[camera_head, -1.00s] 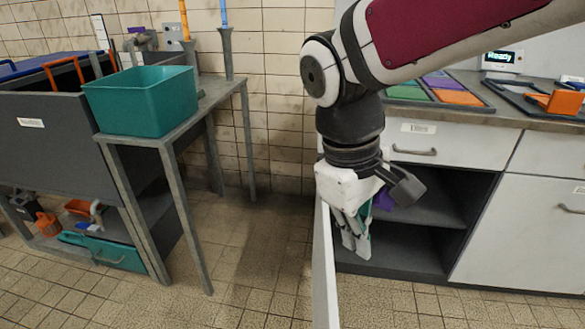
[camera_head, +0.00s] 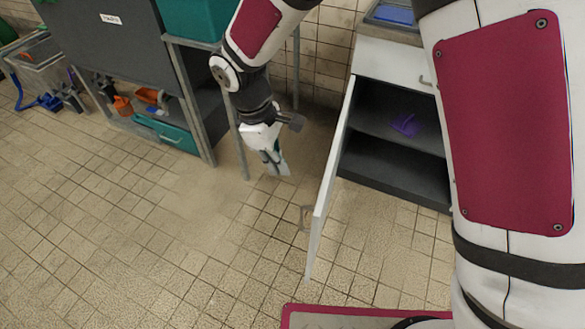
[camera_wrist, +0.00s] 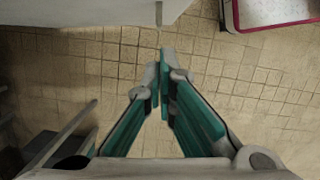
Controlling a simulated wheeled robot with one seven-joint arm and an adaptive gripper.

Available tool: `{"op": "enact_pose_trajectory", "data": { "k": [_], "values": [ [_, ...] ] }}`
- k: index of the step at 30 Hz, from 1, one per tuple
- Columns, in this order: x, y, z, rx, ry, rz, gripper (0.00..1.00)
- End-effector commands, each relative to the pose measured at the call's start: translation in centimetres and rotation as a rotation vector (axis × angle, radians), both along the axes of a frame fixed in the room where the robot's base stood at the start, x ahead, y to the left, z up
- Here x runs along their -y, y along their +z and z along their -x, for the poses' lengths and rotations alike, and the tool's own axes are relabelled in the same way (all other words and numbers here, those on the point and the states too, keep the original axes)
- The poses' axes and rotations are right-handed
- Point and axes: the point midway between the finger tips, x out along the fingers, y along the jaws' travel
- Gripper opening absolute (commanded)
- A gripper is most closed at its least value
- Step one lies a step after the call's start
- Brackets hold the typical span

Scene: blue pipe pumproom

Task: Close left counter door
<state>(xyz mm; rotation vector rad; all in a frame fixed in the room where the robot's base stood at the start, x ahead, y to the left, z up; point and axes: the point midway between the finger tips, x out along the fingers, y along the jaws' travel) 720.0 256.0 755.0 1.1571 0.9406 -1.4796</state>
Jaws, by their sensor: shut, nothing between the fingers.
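The left counter door (camera_head: 328,190) stands wide open in the head view, swung out from the counter towards me. Its handle (camera_head: 305,218) is on the left face, near the free edge. In the wrist view the door's white panel (camera_wrist: 110,12) crosses the top. My gripper (camera_head: 277,165) is on the left, outer side of the door, pointing down and apart from it. Its green-padded fingers (camera_wrist: 164,65) are shut with nothing between them. The open compartment (camera_head: 385,160) shows a dark shelf with a purple object (camera_head: 405,125) on it.
A grey metal table (camera_head: 205,150) with a teal bin (camera_head: 195,18) stands left of my gripper. A dark grey cabinet (camera_head: 105,50) with items on a low shelf is further left. The tiled floor (camera_head: 160,250) in front is clear.

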Motion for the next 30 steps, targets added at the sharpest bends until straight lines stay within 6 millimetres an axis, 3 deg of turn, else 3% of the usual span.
{"op": "enact_pose_trajectory", "data": {
  "k": [14, 21, 30],
  "values": [
    [2.3, -9.0, 0.5, -0.004, -0.001, 0.003, 0.0],
    [5.4, -8.4, 1.1, 0.0, -0.003, 0.001, 0.0],
    [6.1, -8.4, 1.3, -0.001, -0.002, 0.001, 0.0]
  ]
}}
